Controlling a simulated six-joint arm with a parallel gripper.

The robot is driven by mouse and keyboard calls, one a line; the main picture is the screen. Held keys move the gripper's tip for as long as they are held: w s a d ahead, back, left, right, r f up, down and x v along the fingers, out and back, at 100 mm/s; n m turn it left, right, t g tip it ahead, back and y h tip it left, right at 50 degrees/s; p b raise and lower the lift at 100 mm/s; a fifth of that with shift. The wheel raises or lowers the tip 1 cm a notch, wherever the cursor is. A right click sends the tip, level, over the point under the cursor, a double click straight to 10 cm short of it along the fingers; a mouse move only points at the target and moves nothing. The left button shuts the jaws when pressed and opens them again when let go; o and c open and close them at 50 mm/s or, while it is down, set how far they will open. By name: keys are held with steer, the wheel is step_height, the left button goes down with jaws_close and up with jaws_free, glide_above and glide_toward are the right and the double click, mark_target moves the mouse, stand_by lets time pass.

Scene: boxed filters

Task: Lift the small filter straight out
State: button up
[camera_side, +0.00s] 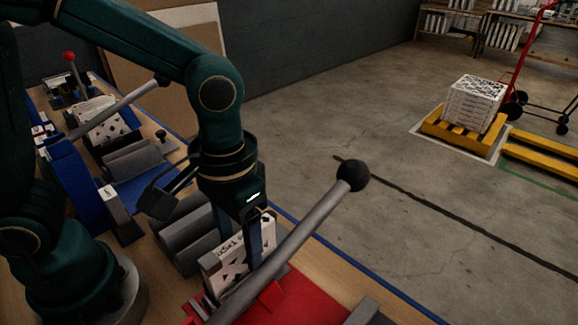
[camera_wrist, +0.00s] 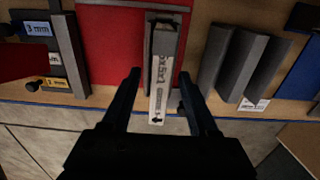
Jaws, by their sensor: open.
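The small filter (camera_side: 236,252) is a narrow white box with black marks. In the side view it stands upright near the red base, partly hidden by my gripper and a grey lever. In the wrist view the filter (camera_wrist: 161,62) shows as a slim strip with dark lettering and an arrow at its near end. My gripper (camera_side: 240,228) is above and over the filter in the side view. In the wrist view my gripper (camera_wrist: 160,76) is open, one finger on each side of the filter, with visible gaps. Contact lower down cannot be seen.
A grey lever with a black ball knob (camera_side: 353,175) slants up close beside my gripper. Grey angled blocks (camera_wrist: 240,62) stand right of the red base (camera_wrist: 108,48) in the wrist view. A yellow pallet (camera_side: 455,132) with boxes is on the floor beyond.

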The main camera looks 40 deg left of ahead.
jaws_close()
stand_by(1.4)
